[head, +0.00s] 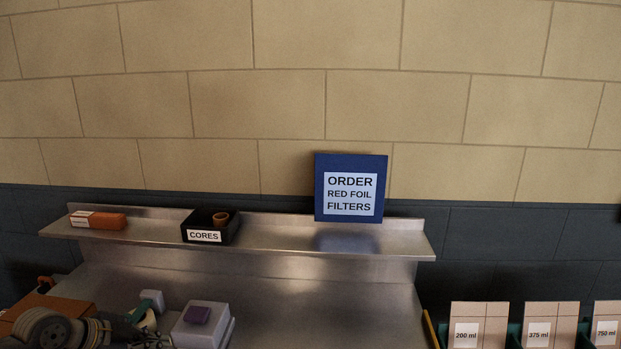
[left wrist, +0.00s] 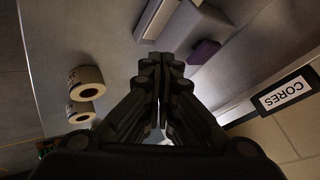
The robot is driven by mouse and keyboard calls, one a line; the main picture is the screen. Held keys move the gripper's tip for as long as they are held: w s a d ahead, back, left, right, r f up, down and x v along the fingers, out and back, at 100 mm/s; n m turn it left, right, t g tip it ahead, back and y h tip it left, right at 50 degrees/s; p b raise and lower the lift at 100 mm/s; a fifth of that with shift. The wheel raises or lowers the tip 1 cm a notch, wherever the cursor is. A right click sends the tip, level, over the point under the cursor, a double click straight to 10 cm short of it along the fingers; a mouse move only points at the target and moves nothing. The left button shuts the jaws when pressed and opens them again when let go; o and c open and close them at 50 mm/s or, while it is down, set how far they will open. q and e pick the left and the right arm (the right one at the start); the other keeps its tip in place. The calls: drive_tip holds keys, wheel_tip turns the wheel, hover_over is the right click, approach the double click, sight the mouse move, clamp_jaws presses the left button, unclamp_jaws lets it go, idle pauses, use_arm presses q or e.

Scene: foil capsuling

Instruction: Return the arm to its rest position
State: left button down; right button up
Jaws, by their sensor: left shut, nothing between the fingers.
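My left gripper (left wrist: 161,62) is shut and empty in the left wrist view, its dark fingers together above the steel worktop (left wrist: 112,30). In the head view my left arm comes in at the lower left corner, low over the bench, partly cut off by the bottom edge. My right gripper is not in view.
A steel shelf (head: 290,236) holds an orange-and-white box (head: 98,219), the black CORES bin (head: 207,236) and a blue ORDER RED FOIL FILTERS sign (head: 350,161). Labelled volume cards (head: 480,311) stand at lower right. Two pale rolls (left wrist: 86,76) lie left of the gripper. The worktop's middle is clear.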

use_arm(q)
drive_tip(key=s+d+f+n+g, duration=0.2)
drive_tip(key=s+d+f+n, duration=0.1)
drive_tip(key=s+d+f, duration=1.15)
drive_tip(key=s+a+r+n+g+y, duration=0.15)
drive_tip(key=s+n+y, duration=0.25)
drive_tip(key=s+n, duration=0.95)
drive_tip(key=s+f+m+g+b, duration=0.1)
drive_tip(key=s+f+m, duration=0.15)
drive_tip(key=f, duration=1.25)
drive_tip(key=s+f+m+g+b, duration=0.1)
drive_tip(key=s+f, duration=0.2)
drive_tip(key=f, duration=1.2)
drive_tip(key=s+a+f+b, duration=0.1)
drive_tip(key=s+a+f, duration=0.1)
drive_tip(key=s+f, duration=1.4)
drive_tip(key=shift+a+f+m+g+y, duration=0.25)
drive_tip(key=shift+a+m+g+y, duration=0.05)
drive_tip(key=shift+g, duration=0.05)
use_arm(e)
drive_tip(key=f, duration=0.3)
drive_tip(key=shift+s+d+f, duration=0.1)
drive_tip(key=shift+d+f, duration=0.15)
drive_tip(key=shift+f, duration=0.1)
use_arm(q)
drive_tip(key=shift+s, duration=0.1)
